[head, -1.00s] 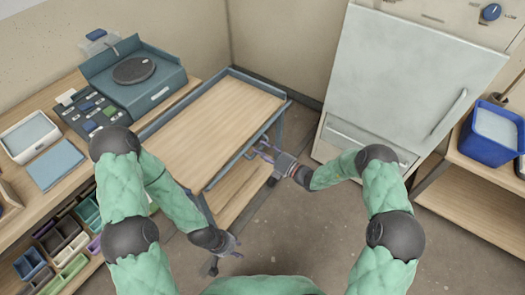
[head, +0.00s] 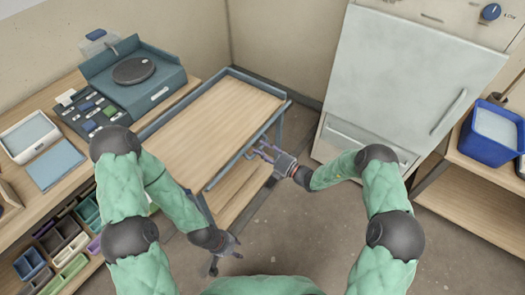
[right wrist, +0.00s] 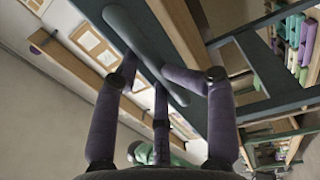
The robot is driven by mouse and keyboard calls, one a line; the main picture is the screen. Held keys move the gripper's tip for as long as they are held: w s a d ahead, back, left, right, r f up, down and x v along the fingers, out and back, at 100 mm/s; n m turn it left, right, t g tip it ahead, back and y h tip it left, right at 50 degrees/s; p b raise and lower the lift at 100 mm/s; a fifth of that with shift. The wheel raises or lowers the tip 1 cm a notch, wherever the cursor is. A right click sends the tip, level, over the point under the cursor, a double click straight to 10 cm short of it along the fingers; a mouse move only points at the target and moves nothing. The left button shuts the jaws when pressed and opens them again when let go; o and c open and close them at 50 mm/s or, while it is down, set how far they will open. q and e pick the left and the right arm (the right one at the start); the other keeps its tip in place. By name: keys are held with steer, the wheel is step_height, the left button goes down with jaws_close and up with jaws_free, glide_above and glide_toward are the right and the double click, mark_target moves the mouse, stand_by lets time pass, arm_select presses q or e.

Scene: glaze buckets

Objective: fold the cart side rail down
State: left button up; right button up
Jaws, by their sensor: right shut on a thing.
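The cart (head: 225,105) has a wooden top and a blue-grey frame, and stands in the middle of the head view. Its side rail (head: 235,166) runs along the near right edge of the cart. My right gripper (head: 262,152) is shut on the rail. In the right wrist view its purple fingers (right wrist: 160,95) are around a grey-green bar (right wrist: 140,45), and the exact contact is partly hidden. My left gripper (head: 226,252) hangs low near the cart's near end, apart from the rail. Its fingers are too small to read.
A workbench (head: 45,110) with a turntable device (head: 135,70) and bins (head: 65,240) stands to the left. A pale cabinet (head: 400,80) stands behind right. A blue bucket (head: 490,140) sits on a shelf at far right. The floor (head: 300,230) in front is clear.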

steer(key=shift+a, duration=0.1)
steer(key=o, duration=0.8)
steer(key=v, duration=1.2)
